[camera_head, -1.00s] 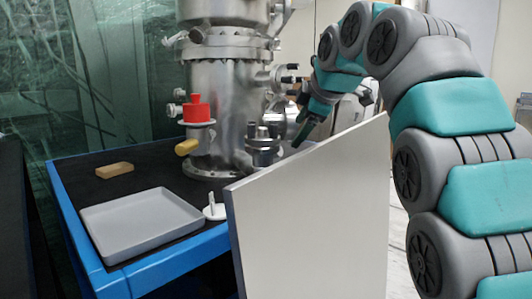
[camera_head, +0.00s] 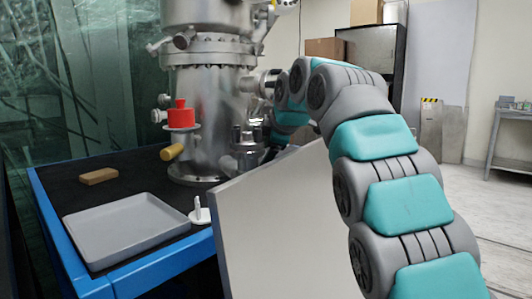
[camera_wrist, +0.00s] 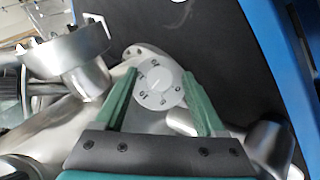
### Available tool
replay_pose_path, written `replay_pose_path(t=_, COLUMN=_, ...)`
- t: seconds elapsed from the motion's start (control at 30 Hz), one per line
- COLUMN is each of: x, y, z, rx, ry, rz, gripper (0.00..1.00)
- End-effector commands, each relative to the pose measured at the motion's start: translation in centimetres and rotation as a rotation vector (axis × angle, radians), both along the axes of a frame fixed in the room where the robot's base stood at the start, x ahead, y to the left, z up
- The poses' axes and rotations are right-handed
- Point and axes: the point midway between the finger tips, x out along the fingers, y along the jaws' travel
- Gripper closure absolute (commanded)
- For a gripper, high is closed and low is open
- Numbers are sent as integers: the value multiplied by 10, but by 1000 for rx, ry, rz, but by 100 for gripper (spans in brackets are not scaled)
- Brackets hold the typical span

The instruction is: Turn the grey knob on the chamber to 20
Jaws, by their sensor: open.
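The steel chamber (camera_head: 208,105) stands on the dark table top in the head view. In the wrist view a round grey knob (camera_wrist: 152,84) with a numbered face sits on a metal port. The numbers are small, and I cannot tell its setting. My gripper (camera_wrist: 160,74) is open, with one green finger on each side of the knob. The knob lies between the fingertips; I cannot tell whether they touch it. In the head view my fingers and the knob are hidden behind my arm and a pale panel.
The pale panel (camera_head: 285,225) stands in front of the chamber. A grey tray (camera_head: 125,228), a tan block (camera_head: 98,176) and a small white piece (camera_head: 199,211) are on the blue-edged table. A red knob (camera_head: 181,115) and a yellow-tipped handle (camera_head: 172,152) stick out from the chamber.

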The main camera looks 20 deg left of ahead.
Motion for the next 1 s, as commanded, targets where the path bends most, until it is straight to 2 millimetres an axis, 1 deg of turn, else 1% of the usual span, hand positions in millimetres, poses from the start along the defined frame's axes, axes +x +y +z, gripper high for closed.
replay_pose_path(t=0.07, x=0, y=0, z=0, rx=0, ry=0, rz=0, gripper=28)
replay_pose_path(t=0.1, x=0, y=0, z=0, rx=0, ry=0, rz=0, gripper=31)
replay_pose_path(t=0.7, x=0, y=0, z=0, rx=0, ry=1, rz=0, gripper=98)
replay_pose_path(t=0.73, x=0, y=0, z=0, rx=0, ry=1, rz=0, gripper=100)
replay_pose_path(t=1.0, x=0, y=0, z=3, rx=3, ry=21, rz=-6, gripper=100)
